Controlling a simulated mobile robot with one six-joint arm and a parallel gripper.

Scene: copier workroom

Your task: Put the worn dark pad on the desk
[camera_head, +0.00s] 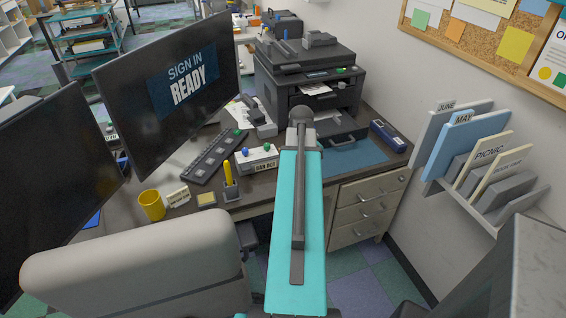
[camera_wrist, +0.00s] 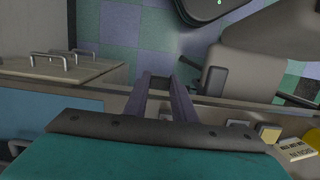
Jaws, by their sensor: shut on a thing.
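My gripper (camera_wrist: 160,84) points away from the wrist camera, its two fingers close together over the desk's front edge. A small dark piece, seemingly the worn dark pad (camera_wrist: 159,83), shows between the fingertips. Its far side and underside are hidden. In the head view my teal arm hides the gripper and the pad. The desk (camera_head: 398,158) runs along the wall, and its edge strip also shows in the wrist view (camera_wrist: 117,102). I cannot tell how high the pad is above the desk.
A blue mat (camera_head: 352,160) lies before the black printer (camera_head: 310,80). A labelled box (camera_head: 257,159), a pen holder (camera_head: 230,188), a yellow mug (camera_head: 152,205) and a keyboard (camera_head: 213,156) crowd the left. Drawers (camera_head: 365,210) sit below; a chair (camera_head: 140,260) stands in front.

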